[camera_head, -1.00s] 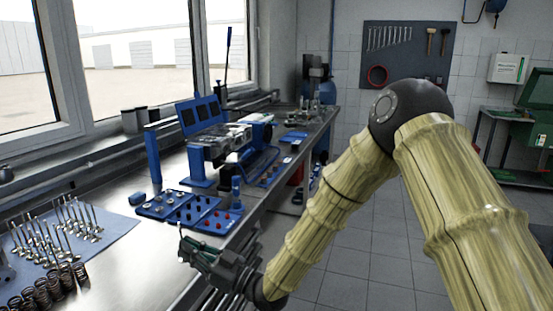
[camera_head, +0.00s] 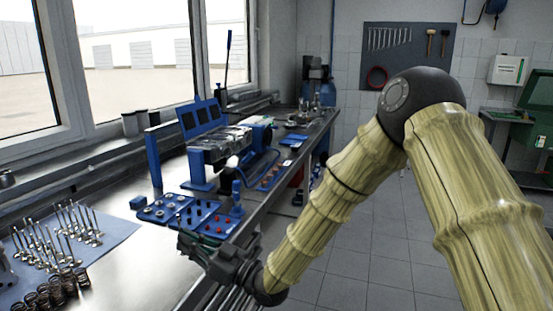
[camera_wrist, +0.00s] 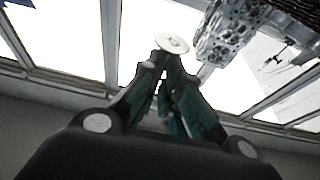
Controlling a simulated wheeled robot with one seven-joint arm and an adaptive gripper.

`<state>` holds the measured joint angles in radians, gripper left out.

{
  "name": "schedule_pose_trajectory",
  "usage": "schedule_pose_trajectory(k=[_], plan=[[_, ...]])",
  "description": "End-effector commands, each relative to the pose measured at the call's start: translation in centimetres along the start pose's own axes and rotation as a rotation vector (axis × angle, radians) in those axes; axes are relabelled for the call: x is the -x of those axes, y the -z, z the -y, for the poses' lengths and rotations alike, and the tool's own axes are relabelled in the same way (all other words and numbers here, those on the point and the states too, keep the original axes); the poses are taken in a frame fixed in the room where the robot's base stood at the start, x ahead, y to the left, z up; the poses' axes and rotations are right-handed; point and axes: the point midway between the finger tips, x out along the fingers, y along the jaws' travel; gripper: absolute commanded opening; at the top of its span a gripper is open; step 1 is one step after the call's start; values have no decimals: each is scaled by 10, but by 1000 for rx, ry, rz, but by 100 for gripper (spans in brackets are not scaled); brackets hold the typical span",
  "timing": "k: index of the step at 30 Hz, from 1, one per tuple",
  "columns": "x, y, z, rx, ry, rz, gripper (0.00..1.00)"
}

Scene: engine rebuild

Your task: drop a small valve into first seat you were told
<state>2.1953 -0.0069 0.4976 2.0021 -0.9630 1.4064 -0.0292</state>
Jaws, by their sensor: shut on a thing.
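My gripper (camera_head: 184,241) is in the head view, low over the near edge of the bench. It also shows in the wrist view (camera_wrist: 168,72), with its fingers shut on a small valve (camera_wrist: 172,43). The valve's pale round disc stands out past the fingertips; its stem is mostly hidden between them. The cylinder head (camera_head: 228,138) rests on a blue stand further along the bench, well apart from my gripper. A rough grey metal casting, likely the cylinder head, shows at the upper right of the wrist view (camera_wrist: 232,32). Its valve seats cannot be made out.
Blue trays (camera_head: 180,203) with small parts lie just beyond my gripper. Several loose valves stand on a blue-grey mat (camera_head: 118,228) at the left, with springs (camera_head: 45,296) in front. The windows bound the bench at the left; floor (camera_head: 345,262) is clear at the right.

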Motion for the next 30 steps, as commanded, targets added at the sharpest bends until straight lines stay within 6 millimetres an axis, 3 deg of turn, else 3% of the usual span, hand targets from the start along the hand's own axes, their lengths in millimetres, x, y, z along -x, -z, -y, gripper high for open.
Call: schedule_pose_trajectory(k=[30], plan=[[46,79,-1,1,-1,-1,0]])
